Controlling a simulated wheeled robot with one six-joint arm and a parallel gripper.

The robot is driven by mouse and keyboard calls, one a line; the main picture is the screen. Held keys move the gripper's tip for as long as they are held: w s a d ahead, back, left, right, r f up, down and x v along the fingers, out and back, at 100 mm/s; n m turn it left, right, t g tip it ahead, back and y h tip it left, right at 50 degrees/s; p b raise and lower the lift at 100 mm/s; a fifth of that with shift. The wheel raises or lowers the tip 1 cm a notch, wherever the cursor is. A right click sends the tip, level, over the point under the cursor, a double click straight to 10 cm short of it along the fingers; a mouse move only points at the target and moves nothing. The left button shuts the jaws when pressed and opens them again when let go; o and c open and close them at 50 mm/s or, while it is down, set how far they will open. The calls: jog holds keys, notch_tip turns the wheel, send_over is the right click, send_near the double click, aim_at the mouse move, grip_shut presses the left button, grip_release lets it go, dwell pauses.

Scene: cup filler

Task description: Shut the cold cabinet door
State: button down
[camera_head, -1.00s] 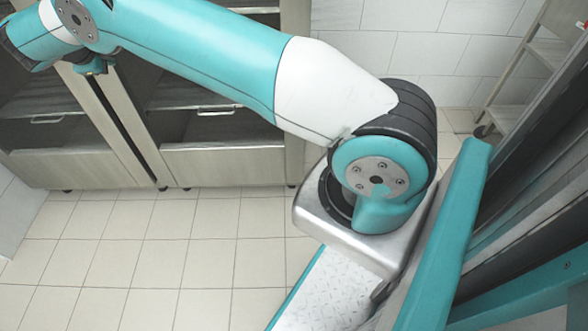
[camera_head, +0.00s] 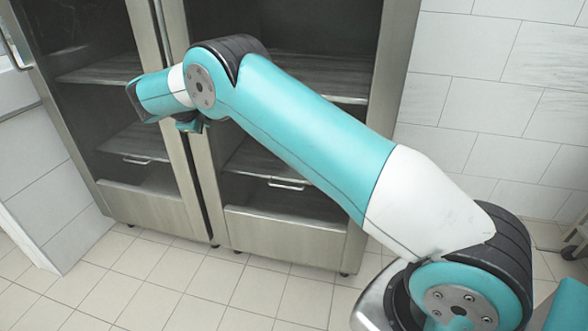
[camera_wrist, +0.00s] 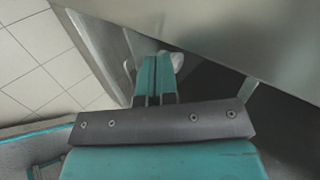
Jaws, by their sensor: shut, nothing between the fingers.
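The cold cabinet (camera_head: 285,240) is a tall metal unit with two dark, shelved bays, behind my arm in the head view. At its upper left edge a narrow metal piece with a bar handle (camera_head: 15,45) shows; I cannot tell surely whether this is a door standing open. My gripper (camera_wrist: 157,60) is shut and empty in the wrist view. Its teal fingers are together beside a smooth metal panel (camera_wrist: 225,35), with a dark gap at the right. I cannot tell whether they touch.
A white tiled wall (camera_head: 480,75) stands to the right of the cabinet. A low white wall (camera_head: 45,175) stands at the left. The tiled floor (camera_head: 120,295) in front is clear. A wheeled rack (camera_head: 574,240) shows at the right edge.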

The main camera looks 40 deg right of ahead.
jog(key=s+a+r+n+y+p, duration=0.1)
jog(key=s+a+r+n+y, duration=0.2)
jog(key=s+a+r+n, duration=0.75)
jog(key=s+a+n+g+y, duration=0.1)
jog(key=s+n+g+y, duration=0.25)
jog(key=s+n, duration=1.25)
jog(key=s+a+n+g+y, duration=0.1)
jog(key=s+n+g+y, duration=0.5)
jog(key=s, duration=1.8)
notch_tip(320, 180, up, 26)
jog(key=n+t+h+p, duration=0.1)
jog(key=n+t+p, duration=0.1)
jog(key=p, duration=2.4)
jog(key=shift+s+a+t, duration=0.15)
jog(key=shift+s+t, duration=0.15)
jog(key=shift+t, duration=0.25)
jog(key=shift+h, duration=0.25)
